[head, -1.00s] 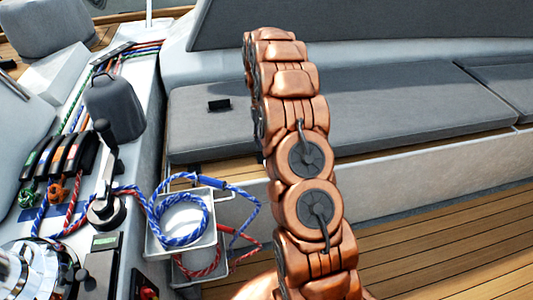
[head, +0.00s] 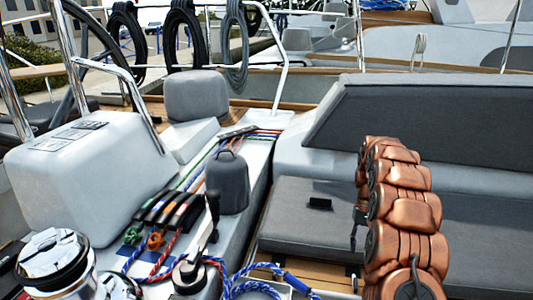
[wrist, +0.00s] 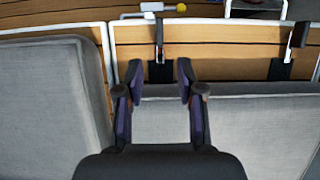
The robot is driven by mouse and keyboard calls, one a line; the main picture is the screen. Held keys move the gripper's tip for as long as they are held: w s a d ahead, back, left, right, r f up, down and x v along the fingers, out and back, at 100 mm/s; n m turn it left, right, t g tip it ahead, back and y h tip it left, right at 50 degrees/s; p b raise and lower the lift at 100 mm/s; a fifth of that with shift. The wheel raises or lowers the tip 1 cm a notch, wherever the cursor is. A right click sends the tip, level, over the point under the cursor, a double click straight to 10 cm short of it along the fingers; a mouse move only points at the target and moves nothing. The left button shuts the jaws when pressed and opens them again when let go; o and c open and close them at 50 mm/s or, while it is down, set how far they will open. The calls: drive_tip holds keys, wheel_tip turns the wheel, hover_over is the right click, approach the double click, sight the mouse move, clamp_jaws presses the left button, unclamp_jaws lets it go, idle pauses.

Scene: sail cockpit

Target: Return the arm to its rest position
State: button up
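My copper-coloured arm (head: 404,215) stands at the lower right of the head view, in front of the grey bench cushion. Its lower part is cut off by the bottom edge. My gripper (wrist: 161,78) shows in the wrist view with its two dark fingers apart and nothing between them. It points over wooden slats and grey cushions; its distance from them is unclear. I cannot make out the gripper clearly in the head view.
A grey bench cushion (head: 300,222) carries a small black object (head: 320,203). A dark grey bag (head: 228,182), rope clutches (head: 172,210), a winch with handle (head: 190,272) and a chrome winch (head: 55,262) line the left side. Blue rope (head: 255,288) lies at the bottom.

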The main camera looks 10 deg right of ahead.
drive_tip(key=s+a+r+n+h, duration=0.1)
drive_tip(key=s+a+r+n, duration=0.2)
drive_tip(key=s+a+r, duration=1.1)
drive_tip(key=s+a+f+n+t, duration=0.1)
drive_tip(key=s+a, duration=0.3)
drive_tip(key=s, duration=0.7)
drive_tip(key=s+a+f, duration=0.1)
drive_tip(key=s+a, duration=0.4)
drive_tip(key=s, duration=0.6)
wheel_tip(320, 180, up, 16)
drive_tip(key=t+p, duration=0.1)
drive_tip(key=p, duration=1.4)
drive_tip(key=shift+w+h, duration=0.4)
drive_tip(key=shift+d+f, duration=0.1)
